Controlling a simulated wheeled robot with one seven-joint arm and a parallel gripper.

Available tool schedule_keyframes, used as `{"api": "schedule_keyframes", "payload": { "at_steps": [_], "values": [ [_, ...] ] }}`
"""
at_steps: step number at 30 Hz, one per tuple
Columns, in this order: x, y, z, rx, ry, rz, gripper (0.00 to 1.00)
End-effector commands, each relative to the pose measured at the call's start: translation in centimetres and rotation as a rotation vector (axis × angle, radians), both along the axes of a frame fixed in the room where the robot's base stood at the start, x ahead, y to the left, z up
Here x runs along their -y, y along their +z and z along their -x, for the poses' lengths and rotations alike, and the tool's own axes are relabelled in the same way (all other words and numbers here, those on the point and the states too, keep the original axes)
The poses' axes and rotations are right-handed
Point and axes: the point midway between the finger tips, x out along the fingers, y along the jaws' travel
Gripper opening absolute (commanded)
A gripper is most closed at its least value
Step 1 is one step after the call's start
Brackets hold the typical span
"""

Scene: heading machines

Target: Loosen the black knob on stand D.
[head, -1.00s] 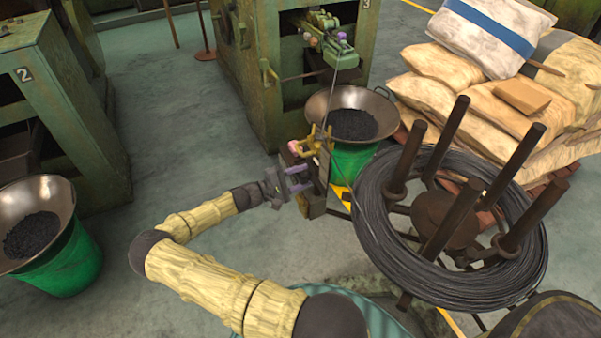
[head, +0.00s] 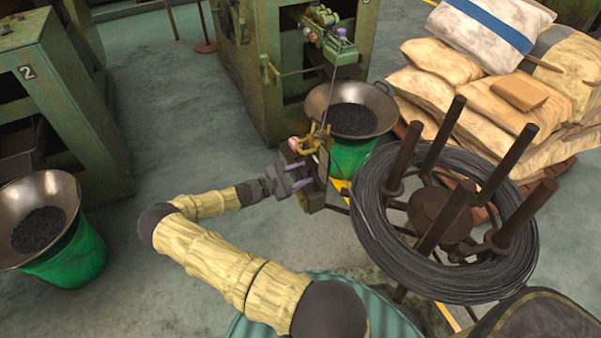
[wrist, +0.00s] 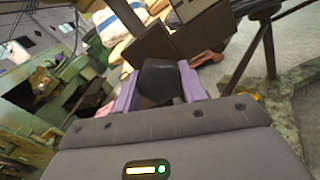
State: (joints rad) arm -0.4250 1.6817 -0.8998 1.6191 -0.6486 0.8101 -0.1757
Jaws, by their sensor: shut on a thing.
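Stand D, as I take it, is the small dark stand (head: 313,197) left of the wire coil in the head view, with a yellow fitting and a pink part on top. No letter on it is readable. My gripper (head: 297,176) is at its left side. In the wrist view, a black knob (wrist: 160,82) sits between the two purple fingers of my gripper (wrist: 158,93), which are shut on it. A brown boxy part (wrist: 188,32) of the stand is just beyond the knob. In the head view the knob is hidden by the gripper.
A coil of dark wire (head: 372,240) on a reel with upright posts stands close to the right. A green tub with a metal bowl (head: 317,97) is behind the stand. Stacked sacks (head: 445,62) are at the back right. Open floor (head: 180,110) lies to the left.

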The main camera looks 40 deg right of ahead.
Motion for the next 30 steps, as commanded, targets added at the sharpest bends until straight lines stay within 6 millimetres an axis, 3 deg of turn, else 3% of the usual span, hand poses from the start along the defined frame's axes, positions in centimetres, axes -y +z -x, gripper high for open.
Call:
{"api": "schedule_keyframes", "payload": {
  "at_steps": [12, 13, 14, 24, 30],
  "values": [
    [0.0, -0.1, 0.0, -0.009, -0.001, -0.004, 0.19],
    [0.0, -0.1, 0.0, -0.009, -0.001, -0.004, 0.45],
    [0.0, -0.1, 0.0, -0.009, -0.001, -0.004, 0.51],
    [-0.2, 0.0, 0.0, -0.009, 0.000, -0.002, 0.51],
    [-2.1, -0.1, -0.6, -0.008, 0.003, -0.004, 0.51]
  ]
}}
